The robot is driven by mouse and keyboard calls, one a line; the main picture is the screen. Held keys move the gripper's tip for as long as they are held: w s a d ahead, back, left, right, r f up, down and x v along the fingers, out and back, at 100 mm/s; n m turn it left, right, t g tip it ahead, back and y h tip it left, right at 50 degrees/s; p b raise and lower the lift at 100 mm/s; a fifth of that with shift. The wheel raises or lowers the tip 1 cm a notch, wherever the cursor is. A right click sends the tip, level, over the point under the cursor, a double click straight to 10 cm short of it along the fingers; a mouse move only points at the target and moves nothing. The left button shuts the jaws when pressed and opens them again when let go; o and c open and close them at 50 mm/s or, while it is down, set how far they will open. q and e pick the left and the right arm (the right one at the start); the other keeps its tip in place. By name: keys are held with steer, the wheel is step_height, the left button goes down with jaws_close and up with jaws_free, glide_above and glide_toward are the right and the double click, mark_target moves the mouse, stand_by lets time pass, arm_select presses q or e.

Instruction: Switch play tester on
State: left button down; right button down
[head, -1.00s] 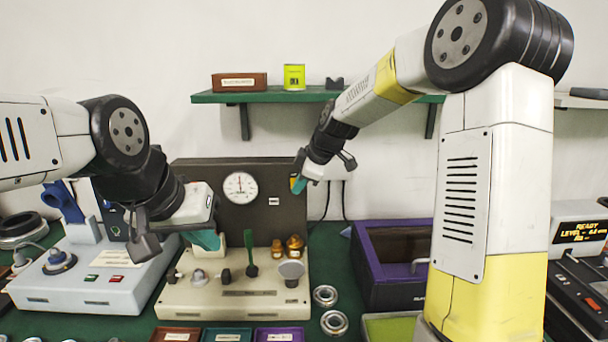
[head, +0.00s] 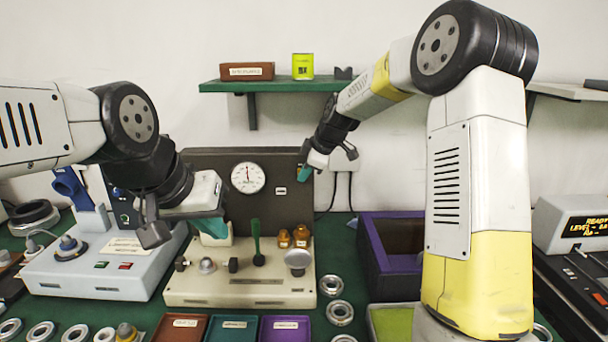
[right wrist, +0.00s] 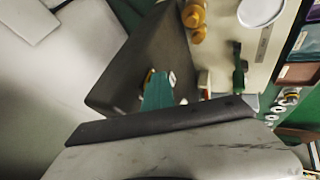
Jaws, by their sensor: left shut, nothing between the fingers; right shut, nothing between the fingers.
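The beige bench unit with a dial gauge (head: 248,178) on its dark upright panel (head: 275,215) looks like the play tester. Its base (head: 240,291) carries a green lever (head: 257,243), dark knobs, a round grey plate (head: 298,260) and two brass weights (head: 301,236). My left gripper (head: 212,227) is shut and empty, in front of the panel's left part, hiding some of it. My right gripper (head: 304,173) is shut and empty, by the panel's right edge. Its teal fingertips (right wrist: 157,92) also show in the right wrist view, beside the dark panel (right wrist: 140,60). I cannot make out a power switch.
A pale blue-grey machine (head: 95,275) with green and red buttons stands left of the tester. A purple-rimmed box (head: 390,283) is to the right. Brown, teal and purple trays (head: 285,330) lie in front, with several metal rings (head: 340,312) around. A green shelf (head: 270,86) hangs above.

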steer(key=shift+r, duration=0.85)
